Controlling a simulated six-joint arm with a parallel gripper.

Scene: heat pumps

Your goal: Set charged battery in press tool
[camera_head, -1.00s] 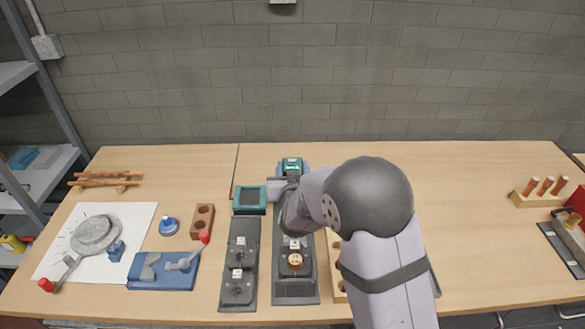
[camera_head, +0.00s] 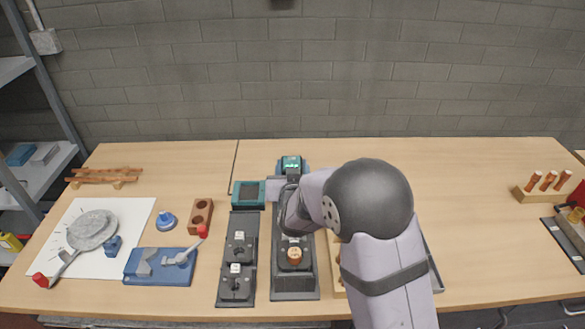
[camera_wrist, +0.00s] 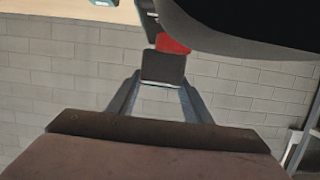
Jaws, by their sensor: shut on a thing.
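In the wrist view, my gripper (camera_wrist: 158,98) is shut on a dark grey block (camera_wrist: 163,68), seen between the far ends of its two fingers. I cannot tell for certain whether this block is the battery. A red part (camera_wrist: 172,43) shows just past the block. A teal unit with a green lit face (camera_head: 291,163) stands at the back of the bench. A teal box with a dark panel (camera_head: 248,194) lies left of my arm. I cannot identify the press tool with certainty.
Two dark fixture plates stand left of my arm, one of them (camera_head: 237,270) clear of it. A blue fixture (camera_head: 160,267) with a red-knobbed lever and a brown two-hole block (camera_head: 200,216) lie further left. The bench (camera_head: 480,220) right of my arm is largely clear.

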